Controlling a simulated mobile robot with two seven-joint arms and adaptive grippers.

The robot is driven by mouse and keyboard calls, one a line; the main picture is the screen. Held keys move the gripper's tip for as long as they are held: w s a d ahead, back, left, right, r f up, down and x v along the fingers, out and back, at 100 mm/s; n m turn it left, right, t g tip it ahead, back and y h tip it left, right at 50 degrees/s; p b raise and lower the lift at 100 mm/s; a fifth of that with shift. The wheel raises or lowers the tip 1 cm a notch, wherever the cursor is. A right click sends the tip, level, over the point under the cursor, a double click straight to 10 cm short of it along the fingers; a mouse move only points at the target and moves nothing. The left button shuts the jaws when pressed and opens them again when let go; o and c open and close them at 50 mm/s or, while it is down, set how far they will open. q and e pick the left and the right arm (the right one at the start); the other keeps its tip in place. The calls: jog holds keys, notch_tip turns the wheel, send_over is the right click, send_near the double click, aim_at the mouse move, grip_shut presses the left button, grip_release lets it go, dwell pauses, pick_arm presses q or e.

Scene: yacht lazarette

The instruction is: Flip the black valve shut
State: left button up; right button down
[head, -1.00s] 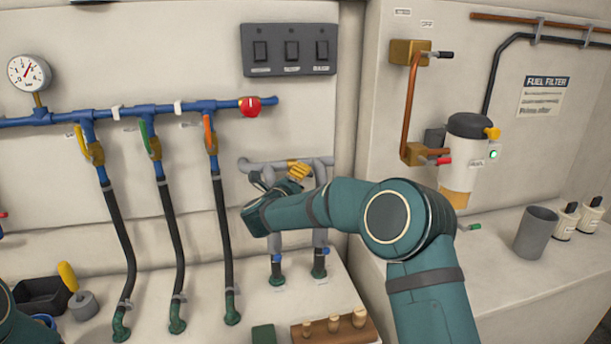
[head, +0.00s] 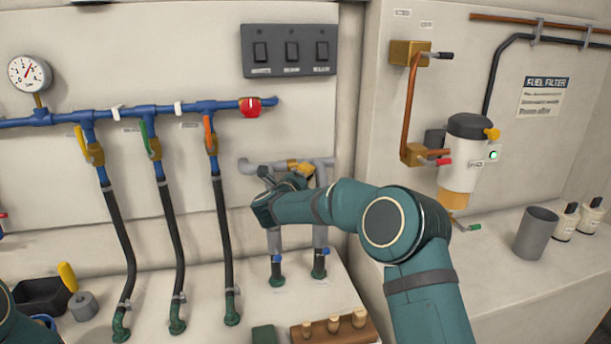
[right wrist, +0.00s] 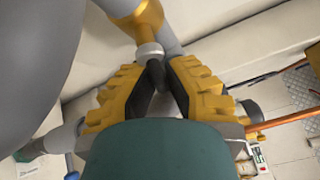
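In the right wrist view a black valve handle (right wrist: 156,76) projects from a grey collar and a brass valve body (right wrist: 143,20). My right gripper (right wrist: 155,72) has its two yellow-padded fingers on either side of this handle. The gap at the tips is narrow, and I cannot tell whether the pads press on it. In the head view my right gripper (head: 300,168) is at the brass valve on the grey pipes (head: 247,165), and my wrist hides most of that valve. My left gripper is out of view; only a piece of my left arm shows at the lower left.
A blue manifold (head: 65,118) with yellow, green and orange levers and a red knob (head: 250,107) lies to the left. Another black lever (head: 441,55) sits on a brass block at upper right, above the fuel filter (head: 463,160). A wooden plug rack (head: 335,330) stands below.

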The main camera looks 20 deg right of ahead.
dwell(0.3)
jog(key=shift+a+f+m+g+y+b, duration=0.1)
jog(key=shift+f+m+g+y+b, duration=0.1)
jog(key=shift+m+g+y, duration=0.25)
jog(key=shift+f+m+g+y+b, duration=0.15)
jog(key=shift+m+y+b, duration=0.1)
jog(key=shift+m, duration=0.4)
jog(key=shift+a+m+y, duration=0.1)
jog(key=shift+m+y, duration=0.4)
jog(key=shift+m, duration=0.1)
jog(key=shift+a+f+m+g+y+p, duration=0.2)
jog(key=shift+f+m+g+y+p, duration=0.1)
jog(key=shift+m+g+y, duration=0.25)
jog(key=m+y+p, duration=0.1)
jog(key=a+m+y+p, duration=0.1)
jog(key=m+y, duration=0.1)
jog(key=a+m+g+y+p, duration=0.1)
jog(key=y+p, duration=0.1)
jog(key=shift+f+m+y, duration=0.25)
jog(key=shift+f, duration=0.1)
